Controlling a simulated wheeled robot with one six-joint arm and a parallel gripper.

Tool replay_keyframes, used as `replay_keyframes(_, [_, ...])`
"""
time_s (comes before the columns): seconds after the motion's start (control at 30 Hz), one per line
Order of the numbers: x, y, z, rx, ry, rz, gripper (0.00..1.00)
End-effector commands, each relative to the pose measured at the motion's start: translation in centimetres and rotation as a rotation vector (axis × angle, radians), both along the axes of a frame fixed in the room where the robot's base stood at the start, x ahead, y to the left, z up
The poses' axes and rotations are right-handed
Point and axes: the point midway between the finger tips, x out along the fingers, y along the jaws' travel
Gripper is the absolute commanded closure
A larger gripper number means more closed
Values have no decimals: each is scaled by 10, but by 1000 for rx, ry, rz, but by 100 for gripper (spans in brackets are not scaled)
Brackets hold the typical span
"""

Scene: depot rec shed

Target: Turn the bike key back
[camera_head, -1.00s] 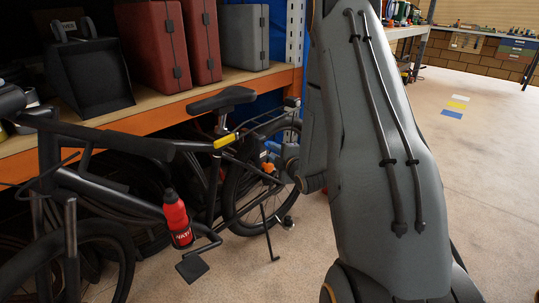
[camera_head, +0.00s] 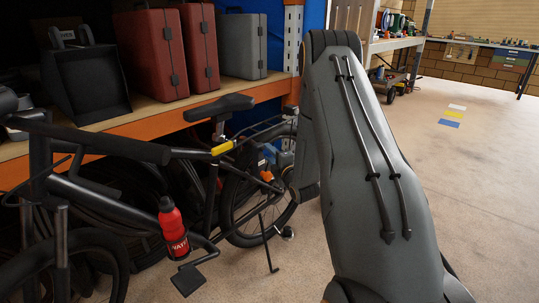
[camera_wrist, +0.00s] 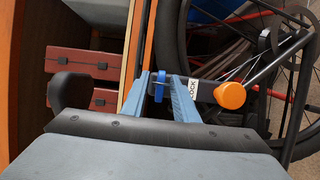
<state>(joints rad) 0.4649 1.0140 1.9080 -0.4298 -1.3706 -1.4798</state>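The blue key (camera_wrist: 160,85) shows edge-on in the wrist view, at the dark bar of the bike lock. The lock has a white LOCK label and an orange round end (camera_wrist: 230,96); its orange part also shows by the rear wheel in the head view (camera_head: 266,176). My gripper (camera_wrist: 161,80) has its two pale blue fingers on either side of the key, with narrow gaps showing. It looks open around the key; contact is not clear. The black bike (camera_head: 140,152) stands in front of the shelf. In the head view my arm hides part of the rear wheel.
A wooden shelf with an orange edge (camera_head: 170,128) runs close behind the bike and holds red cases (camera_head: 152,55) and a grey case (camera_head: 242,45). A red bottle (camera_head: 172,228) is on the bike frame. The floor to the right is open.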

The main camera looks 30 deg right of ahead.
Motion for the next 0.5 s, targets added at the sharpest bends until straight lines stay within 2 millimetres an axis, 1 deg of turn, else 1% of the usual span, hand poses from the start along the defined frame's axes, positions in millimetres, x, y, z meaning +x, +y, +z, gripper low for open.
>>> replay_keyframes(0.23, [1,0,0,0,0,0,73])
replay_keyframes(0.3, [1,0,0,0,0,0,85])
replay_keyframes(0.4, [1,0,0,0,0,0,100])
replay_keyframes(0.5, [1,0,0,1,0,0,100])
